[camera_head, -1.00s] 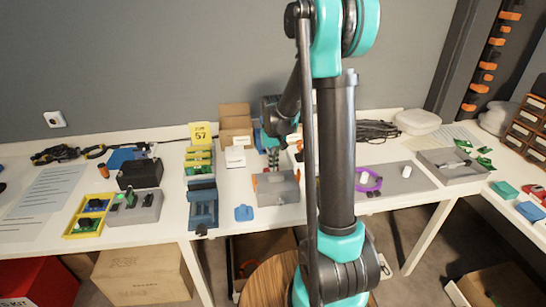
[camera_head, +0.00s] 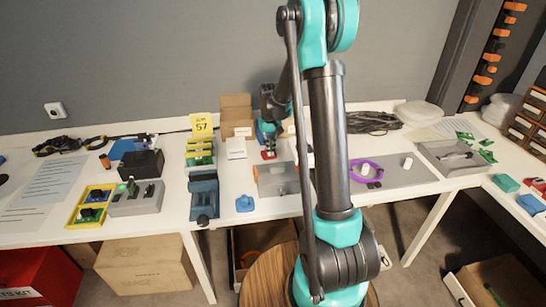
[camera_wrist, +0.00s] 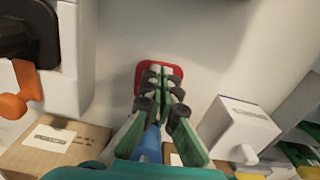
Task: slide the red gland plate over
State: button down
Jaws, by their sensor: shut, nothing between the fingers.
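The red gland plate (camera_wrist: 142,87) is a small red piece with rounded corners lying flat on the white tabletop. In the head view the plate (camera_head: 268,155) shows as a small red patch behind the grey box with an orange part. My gripper (camera_wrist: 160,80) is shut, with its black and green fingertips together over the plate, covering its middle. In the head view my gripper (camera_head: 268,147) points down at it. I cannot tell whether the tips touch the plate. Nothing shows between the fingers.
The grey box (camera_head: 273,180) stands just in front of the plate. A white carton (camera_head: 236,148) and brown cartons (camera_head: 236,110) stand to the left and behind. A blue piece (camera_head: 244,203) lies near the front edge. Bare tabletop surrounds the plate in the wrist view.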

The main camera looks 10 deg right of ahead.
jog(key=shift+w, duration=0.45)
jog(key=shift+r, duration=0.1)
notch_tip(320, 180, up, 10)
jog(key=s+d, duration=0.1)
jog(key=s, duration=0.4)
jog(key=s+d+t, duration=0.1)
jog(key=s, duration=0.4)
jog(key=s+f+t, duration=0.1)
jog(key=s, duration=0.4)
jog(key=shift+s+d, duration=0.2)
jog(key=shift+d, duration=0.2)
jog(key=s+f+t, duration=0.1)
jog(key=s+f, duration=0.2)
jog(key=s, duration=0.4)
jog(key=s+d+f+t, duration=0.1)
jog(key=s+f, duration=0.2)
jog(key=s, duration=0.5)
jog(key=shift+d+m, duration=0.25)
jog(key=shift+m, duration=0.15)
